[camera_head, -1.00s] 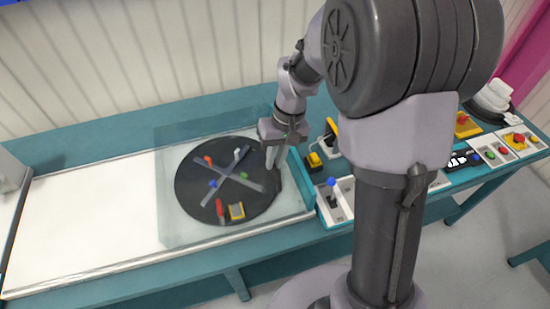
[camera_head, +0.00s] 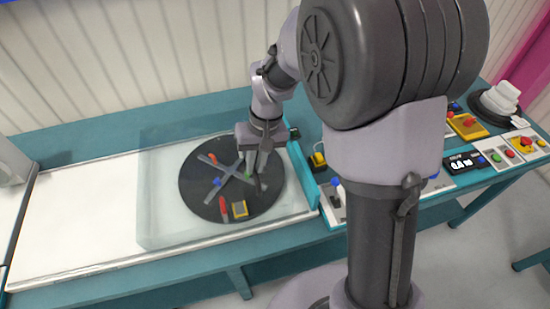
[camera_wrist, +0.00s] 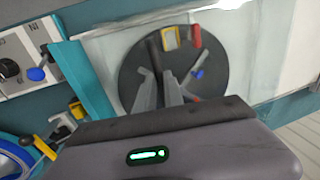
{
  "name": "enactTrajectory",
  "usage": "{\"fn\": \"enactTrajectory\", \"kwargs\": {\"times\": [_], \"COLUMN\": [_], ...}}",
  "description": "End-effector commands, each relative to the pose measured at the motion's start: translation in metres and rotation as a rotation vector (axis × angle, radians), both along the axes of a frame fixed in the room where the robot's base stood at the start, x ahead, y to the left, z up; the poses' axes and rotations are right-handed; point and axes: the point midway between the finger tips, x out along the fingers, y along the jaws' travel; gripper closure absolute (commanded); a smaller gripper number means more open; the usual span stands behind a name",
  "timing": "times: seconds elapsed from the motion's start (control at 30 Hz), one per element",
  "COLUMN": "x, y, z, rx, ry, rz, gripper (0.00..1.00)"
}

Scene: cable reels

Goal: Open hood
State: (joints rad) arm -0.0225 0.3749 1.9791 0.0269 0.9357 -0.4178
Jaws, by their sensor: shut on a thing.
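The hood (camera_head: 160,215) is a clear, box-like cover over a round dark turntable (camera_head: 232,212) on the bench at the left. Its faint left edge lies well left of the turntable. My gripper (camera_head: 258,172) is over the right part of the turntable, shut on what looks like the hood's dark upright handle (camera_head: 262,185). In the wrist view the gripper's grey fingers (camera_wrist: 162,88) reach toward this dark bar (camera_wrist: 154,50) in front of the turntable (camera_wrist: 215,85). The exact contact is hard to make out.
A red piece (camera_head: 223,208) and a yellow block (camera_head: 239,209) lie on the turntable, near a grey cross (camera_head: 228,170). White bench (camera_head: 80,225) is bare to the left. Control panels with switches and buttons (camera_head: 500,153) stand at the right. A teal upright (camera_head: 303,175) borders the hood's area.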

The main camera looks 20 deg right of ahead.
Motion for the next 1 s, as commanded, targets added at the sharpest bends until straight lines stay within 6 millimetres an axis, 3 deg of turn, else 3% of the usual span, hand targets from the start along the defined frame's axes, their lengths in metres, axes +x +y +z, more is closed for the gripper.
{"fn": "enactTrajectory", "kwargs": {"times": [0.2,0.6,0.8,1.0], "x": [0.000,-0.001,-0.001,0.000], "y": [0.079,0.217,0.269,0.304], "z": [0.001,0.003,0.003,0.002], "rx": [0.001,0.001,0.001,0.002], "ry": [-0.002,0.000,-0.001,-0.001], "rz": [0.008,0.005,0.003,0.001], "gripper": [1.00,1.00,1.00,1.00]}}
